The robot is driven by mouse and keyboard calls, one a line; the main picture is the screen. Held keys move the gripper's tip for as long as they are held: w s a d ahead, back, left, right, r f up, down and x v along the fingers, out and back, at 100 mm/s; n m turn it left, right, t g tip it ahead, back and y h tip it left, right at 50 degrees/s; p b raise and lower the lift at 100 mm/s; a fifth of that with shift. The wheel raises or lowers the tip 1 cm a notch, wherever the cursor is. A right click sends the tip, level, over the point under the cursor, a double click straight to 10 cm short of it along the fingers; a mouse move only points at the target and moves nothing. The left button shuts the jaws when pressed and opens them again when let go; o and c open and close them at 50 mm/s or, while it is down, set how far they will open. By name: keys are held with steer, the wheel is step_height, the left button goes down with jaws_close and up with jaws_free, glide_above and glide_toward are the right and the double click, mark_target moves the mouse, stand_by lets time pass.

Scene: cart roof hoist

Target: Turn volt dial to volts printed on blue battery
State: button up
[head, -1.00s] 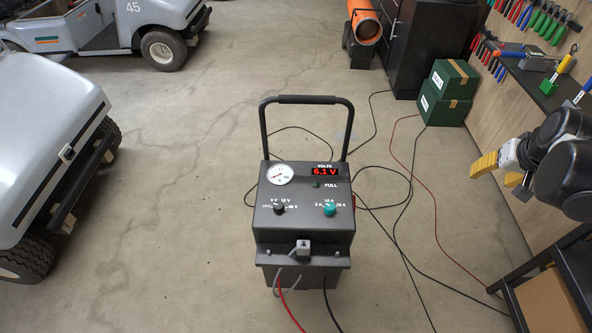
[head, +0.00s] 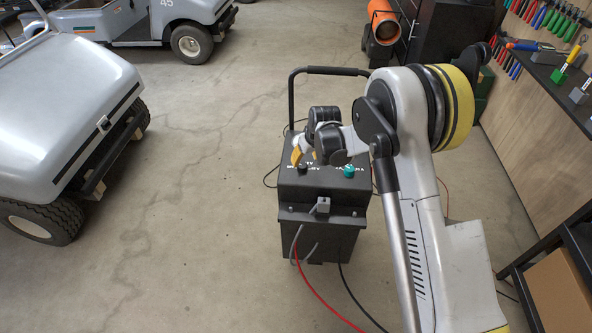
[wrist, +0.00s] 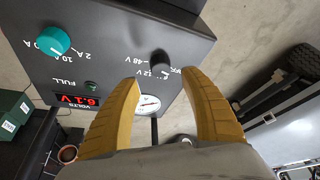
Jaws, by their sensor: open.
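The charger (head: 318,237) is a dark box on the floor. Its black volt dial (wrist: 160,62) is in the wrist view, with 12 V and 48 V marks beside it; I cannot tell where its pointer sits. The dial also shows in the head view (head: 303,171). The red display (wrist: 77,99) reads 6.1 V. My gripper (wrist: 163,78) has two yellow fingers, open and empty. The dial appears just beyond and between the fingertips, not gripped. In the head view my gripper (head: 299,153) is over the panel. No blue battery is visible.
A teal amp dial (wrist: 53,40) and a round gauge (wrist: 149,104) share the panel. A handle bar (head: 335,71) rises behind it. A grey connector (head: 321,206) and cables are at the front. A grey cart (head: 65,120) stands left; floor between is clear.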

mark_target(303, 165)
steer(key=b+x, duration=0.2)
steer(key=x, duration=0.4)
steer(key=shift+w+a+f, duration=0.1)
steer(key=shift+f, duration=0.15)
jaws_close()
